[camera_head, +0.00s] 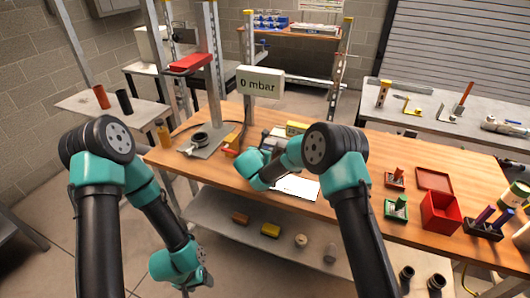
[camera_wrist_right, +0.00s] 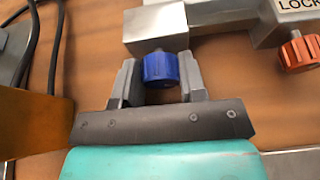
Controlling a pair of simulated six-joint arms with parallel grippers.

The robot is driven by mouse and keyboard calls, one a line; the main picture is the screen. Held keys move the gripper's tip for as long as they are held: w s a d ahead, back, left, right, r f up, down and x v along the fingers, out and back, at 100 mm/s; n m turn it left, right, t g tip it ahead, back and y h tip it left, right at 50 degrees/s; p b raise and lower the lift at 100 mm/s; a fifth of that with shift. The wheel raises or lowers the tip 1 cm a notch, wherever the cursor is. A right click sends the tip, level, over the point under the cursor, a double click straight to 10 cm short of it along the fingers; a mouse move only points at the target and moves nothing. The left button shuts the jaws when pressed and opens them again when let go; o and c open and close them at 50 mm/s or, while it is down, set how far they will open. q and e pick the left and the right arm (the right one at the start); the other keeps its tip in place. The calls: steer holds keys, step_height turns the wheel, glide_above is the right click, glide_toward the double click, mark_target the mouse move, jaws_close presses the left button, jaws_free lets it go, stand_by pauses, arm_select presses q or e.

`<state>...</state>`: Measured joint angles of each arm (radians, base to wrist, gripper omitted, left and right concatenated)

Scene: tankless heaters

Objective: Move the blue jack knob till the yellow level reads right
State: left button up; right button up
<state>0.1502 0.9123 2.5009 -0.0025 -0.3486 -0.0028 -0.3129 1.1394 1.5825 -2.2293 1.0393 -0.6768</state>
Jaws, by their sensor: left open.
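The blue jack knob (camera_wrist_right: 161,68) sits at the end of a grey metal block (camera_wrist_right: 156,27) in the right wrist view. My right gripper (camera_wrist_right: 160,85) has one finger on each side of the knob, very close to it; whether they press on it I cannot tell. In the head view my right gripper is hidden behind its own arm over the wooden table. A small yellow block (camera_head: 296,127), possibly the level, stands just beyond that arm; its reading is too small to make out. My left gripper (camera_head: 200,280) hangs open and empty, low in front of the table.
An orange knob (camera_wrist_right: 297,54) beside a "LOCK" label is right of the blue knob. A sign (camera_head: 260,83) reads "0 mbar". A white sheet (camera_head: 298,188) lies at the wooden table's (camera_head: 345,215) front. A red bin (camera_head: 440,211) stands to the right. Black cables (camera_wrist_right: 35,40) run at left.

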steer(key=c, duration=0.4)
steer(key=shift+m+y, duration=0.3)
steer(key=shift+m, duration=0.1)
steer(key=o, duration=0.9)
steer(key=shift+s, duration=0.1)
steer(key=v, duration=1.7)
steer(key=shift+s+f, duration=0.1)
steer(key=shift+s, duration=0.1)
